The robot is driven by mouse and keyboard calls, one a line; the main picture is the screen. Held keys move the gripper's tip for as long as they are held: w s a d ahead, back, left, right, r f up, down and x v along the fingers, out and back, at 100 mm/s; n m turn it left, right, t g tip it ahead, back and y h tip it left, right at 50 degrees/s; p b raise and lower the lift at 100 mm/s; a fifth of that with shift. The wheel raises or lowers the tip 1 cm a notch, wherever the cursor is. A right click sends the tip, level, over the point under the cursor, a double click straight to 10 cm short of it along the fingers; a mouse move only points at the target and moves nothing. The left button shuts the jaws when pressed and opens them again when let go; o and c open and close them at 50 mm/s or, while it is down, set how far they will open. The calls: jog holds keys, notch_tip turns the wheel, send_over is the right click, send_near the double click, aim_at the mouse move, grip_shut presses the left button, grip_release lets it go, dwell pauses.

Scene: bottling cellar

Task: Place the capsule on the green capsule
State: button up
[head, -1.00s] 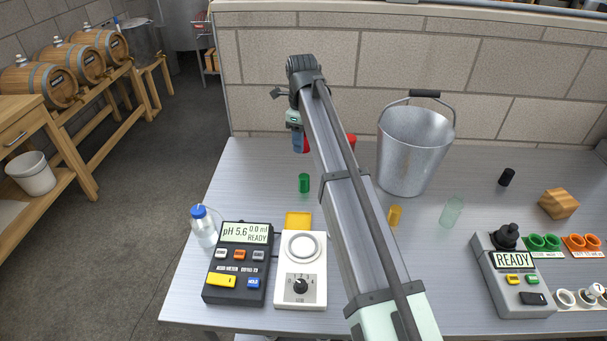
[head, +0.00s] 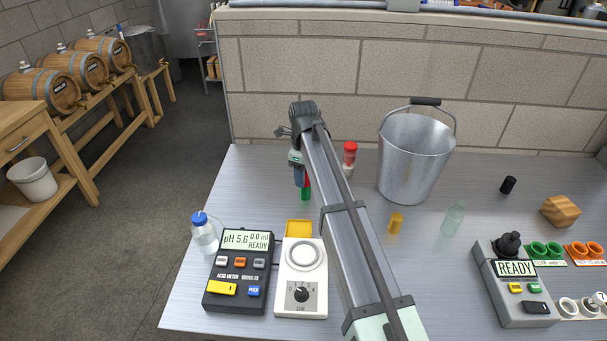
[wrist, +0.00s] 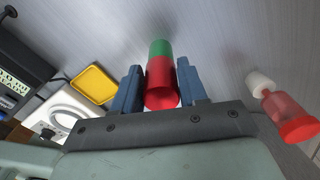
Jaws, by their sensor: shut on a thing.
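My gripper (wrist: 161,90) is shut on a red capsule (wrist: 161,78), with one blue finger on each side of it. The green capsule (wrist: 160,47) stands on the table just beyond the red one, and the two line up in the wrist view. In the head view the green capsule (head: 306,194) shows directly below a sliver of the red capsule (head: 308,181), beside my gripper (head: 300,178). My arm hides part of both. The two capsules look end to end, but I cannot tell whether they touch.
A metal bucket (head: 412,160) stands farther right. The yellow tray (head: 299,228), white stirrer (head: 301,290) and pH meter (head: 238,275) are in front. An orange capsule (head: 396,223) stands right of my arm.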

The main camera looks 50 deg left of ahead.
jog(key=shift+f, duration=0.1)
jog(key=o, duration=0.6)
notch_tip(320, 180, up, 12)
jog(key=shift+r, duration=0.15)
dwell(0.5)
